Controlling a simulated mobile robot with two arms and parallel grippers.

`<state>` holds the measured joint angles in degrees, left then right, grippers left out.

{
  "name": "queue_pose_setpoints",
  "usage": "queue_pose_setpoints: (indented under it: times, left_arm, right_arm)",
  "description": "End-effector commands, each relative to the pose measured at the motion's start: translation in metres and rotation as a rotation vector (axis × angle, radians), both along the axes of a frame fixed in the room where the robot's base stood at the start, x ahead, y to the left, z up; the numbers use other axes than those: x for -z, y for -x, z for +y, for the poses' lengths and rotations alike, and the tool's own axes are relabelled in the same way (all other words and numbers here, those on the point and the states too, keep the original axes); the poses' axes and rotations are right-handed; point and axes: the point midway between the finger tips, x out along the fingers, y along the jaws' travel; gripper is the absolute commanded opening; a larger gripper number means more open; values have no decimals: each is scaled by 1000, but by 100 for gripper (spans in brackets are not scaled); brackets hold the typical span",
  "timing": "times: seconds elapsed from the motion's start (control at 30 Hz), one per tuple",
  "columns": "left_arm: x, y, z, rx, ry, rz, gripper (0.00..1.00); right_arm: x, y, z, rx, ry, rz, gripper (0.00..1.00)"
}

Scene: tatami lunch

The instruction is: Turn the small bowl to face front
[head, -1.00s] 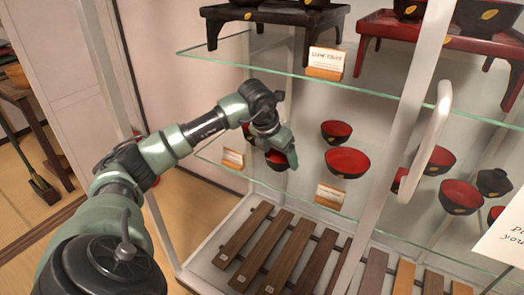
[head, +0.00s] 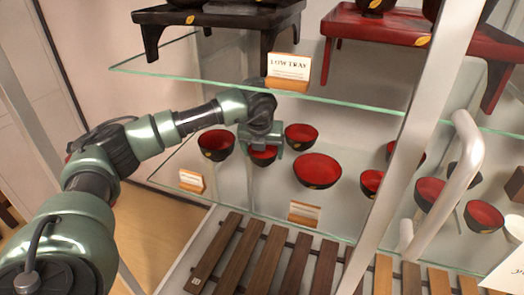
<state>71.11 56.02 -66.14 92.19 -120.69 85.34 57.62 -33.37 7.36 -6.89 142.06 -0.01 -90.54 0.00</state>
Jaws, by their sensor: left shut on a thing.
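In the head view, my left gripper (head: 262,142) reaches over the glass shelf from the left. It is shut on a small bowl (head: 262,158), black outside and red inside, and hides much of it. The held bowl's gold leaf mark cannot be made out. Whether the bowl touches the shelf is hard to tell. A similar bowl (head: 216,146) stands just to its left. Another small bowl (head: 301,137) stands behind to the right, and a larger bowl (head: 318,171) stands in front of that one. My right gripper is not in view.
The upper glass shelf (head: 330,101) carries a black low tray (head: 215,14) and a red one (head: 402,32) above my gripper. Label cards (head: 190,181) stand at the lower shelf's front. A door handle (head: 455,185) and frame stand right, before more bowls.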

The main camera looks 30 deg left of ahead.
Motion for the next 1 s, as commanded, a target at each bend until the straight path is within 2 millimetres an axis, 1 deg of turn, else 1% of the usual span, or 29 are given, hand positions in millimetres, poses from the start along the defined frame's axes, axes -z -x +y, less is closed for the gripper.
queue_pose_setpoints:
  times: [0.03, 0.07, 0.13, 0.57, 0.7, 0.77, 0.8, 1.0]
  left_arm:
    - [-2, -1, -2, -63, -1, -1, 31]
    - [-2, -1, -2, -106, -1, 0, 31]
    - [-2, -1, -1, -187, -1, 0, 31]
    - [-2, -1, -1, -568, -1, 0, 30]
    - [-1, -1, -2, -830, 0, 3, 31]
    - [-1, -1, -1, -915, -1, 2, 30]
    - [3, 0, 1, -907, -1, 0, 30]
    - [11, 0, 0, -900, -1, 0, 30]
  right_arm:
    - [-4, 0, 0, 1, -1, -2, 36]
    - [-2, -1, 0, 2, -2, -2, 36]
    - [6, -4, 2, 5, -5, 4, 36]
    - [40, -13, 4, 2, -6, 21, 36]
    - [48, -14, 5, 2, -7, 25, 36]
    - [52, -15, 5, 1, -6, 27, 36]
    - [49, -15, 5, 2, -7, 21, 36]
    - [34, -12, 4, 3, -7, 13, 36]
